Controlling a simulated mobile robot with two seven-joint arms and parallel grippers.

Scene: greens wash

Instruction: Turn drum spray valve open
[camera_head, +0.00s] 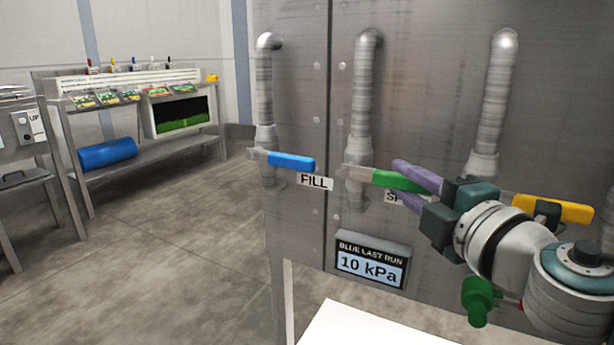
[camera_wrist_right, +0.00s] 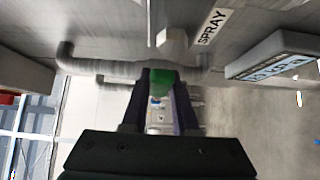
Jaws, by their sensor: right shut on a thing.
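The spray valve has a green lever handle (camera_head: 398,181) on the middle pipe of the metal panel. Its label is partly hidden behind my gripper in the head view, but the SPRAY label (camera_wrist_right: 213,26) reads in the right wrist view. My right gripper (camera_head: 420,185) is shut on the green handle, with a purple finger on its upper side. The green handle (camera_wrist_right: 161,80) sits between the fingers in the right wrist view. The handle points sideways to the right, across the upright pipe (camera_head: 361,120). My left gripper is not in view.
A blue FILL handle (camera_head: 291,162) is left of the spray valve, and a yellow handle (camera_head: 553,208) is right, behind my gripper. A pressure display (camera_head: 371,264) reads 10 kPa below. A white surface (camera_head: 350,328) is at the bottom. Open floor lies left.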

